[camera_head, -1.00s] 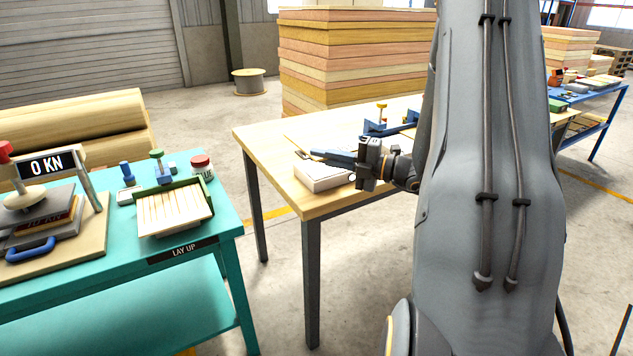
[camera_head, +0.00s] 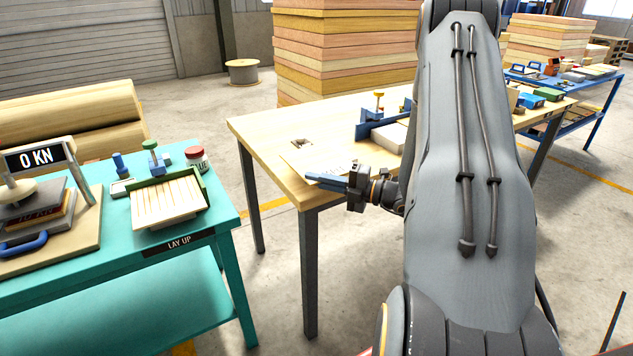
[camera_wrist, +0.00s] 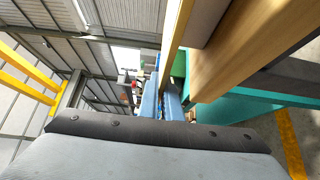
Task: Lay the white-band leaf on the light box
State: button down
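My gripper (camera_head: 318,180) has blue fingers pointing left, at the front edge of the wooden table (camera_head: 262,140). Its fingers also show in the wrist view (camera_wrist: 161,104); I cannot tell whether they are apart or shut on something thin. A pale flat sheet (camera_head: 305,158) with dark marks lies on the table behind the fingers. I cannot make out a white band on it. A white box (camera_head: 388,138), possibly the light box, stands farther back beside a blue fixture (camera_head: 364,130), partly hidden by my arm.
The teal lay-up table (camera_head: 110,252) stands at left with a green-edged tray of pale strips (camera_head: 168,204), a red-lidded jar (camera_head: 197,160) and a press with a 0 KN display (camera_head: 35,160). A floor gap separates the tables. Stacked boards (camera_head: 340,50) stand behind.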

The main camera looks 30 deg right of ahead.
jog(key=shift+f, duration=0.45)
jog(key=shift+f, duration=0.2)
jog(key=c, duration=2)
grip_release()
jog(key=shift+r, duration=0.1)
